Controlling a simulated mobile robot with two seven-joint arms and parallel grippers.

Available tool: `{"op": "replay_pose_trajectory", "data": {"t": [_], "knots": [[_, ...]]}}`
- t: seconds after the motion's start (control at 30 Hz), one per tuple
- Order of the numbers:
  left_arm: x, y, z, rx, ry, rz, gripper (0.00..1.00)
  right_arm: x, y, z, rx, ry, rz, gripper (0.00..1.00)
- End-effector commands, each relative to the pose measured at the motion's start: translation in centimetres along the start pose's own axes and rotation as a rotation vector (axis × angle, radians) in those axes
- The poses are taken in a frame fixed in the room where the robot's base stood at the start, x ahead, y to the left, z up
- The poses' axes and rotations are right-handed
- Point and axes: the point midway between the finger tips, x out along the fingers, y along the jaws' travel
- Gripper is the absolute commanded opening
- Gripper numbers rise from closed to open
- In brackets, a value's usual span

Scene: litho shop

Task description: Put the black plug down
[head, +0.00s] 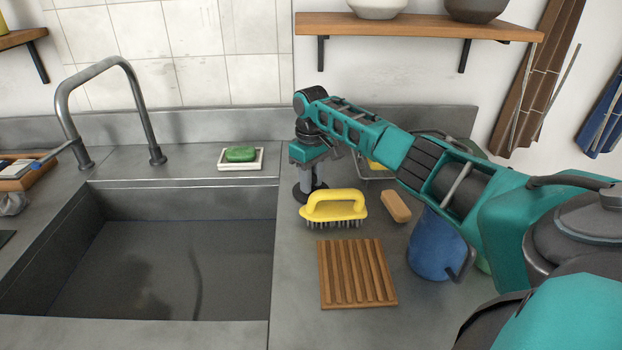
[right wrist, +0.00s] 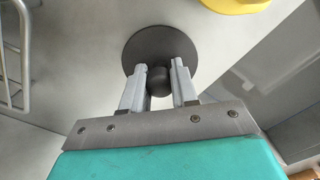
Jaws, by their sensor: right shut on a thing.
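The black plug (head: 301,194) is a round dark disc with a small knob. It is at the counter right of the sink, just behind the yellow brush. My right gripper (head: 314,180) points down and is shut on the plug's knob. In the right wrist view the disc of the plug (right wrist: 143,42) lies flat beyond the fingers, with the knob between the fingertips (right wrist: 159,78). I cannot tell whether the disc touches the counter. My left gripper is not in view.
The yellow brush (head: 335,209) is close in front of the plug. A sponge (head: 396,207), slatted wooden board (head: 355,274) and blue mug (head: 434,246) stand on the right counter (head: 295,325). The sink (head: 170,270) is left, with green soap (head: 240,154) behind it.

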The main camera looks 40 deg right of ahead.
Motion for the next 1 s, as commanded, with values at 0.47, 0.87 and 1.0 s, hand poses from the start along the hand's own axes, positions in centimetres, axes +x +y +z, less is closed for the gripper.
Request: {"op": "replay_pose_trajectory", "data": {"t": [0.47,0.87,1.0], "knots": [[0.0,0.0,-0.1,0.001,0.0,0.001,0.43,0.2,0.0,0.0,0.0,0.0,0.0,0.54],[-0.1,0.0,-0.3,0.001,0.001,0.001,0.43,-2.9,0.0,-0.1,-0.001,0.004,0.0,0.54],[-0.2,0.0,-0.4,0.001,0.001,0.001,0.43,-6.0,0.0,-0.1,-0.001,0.005,0.0,0.54]]}}
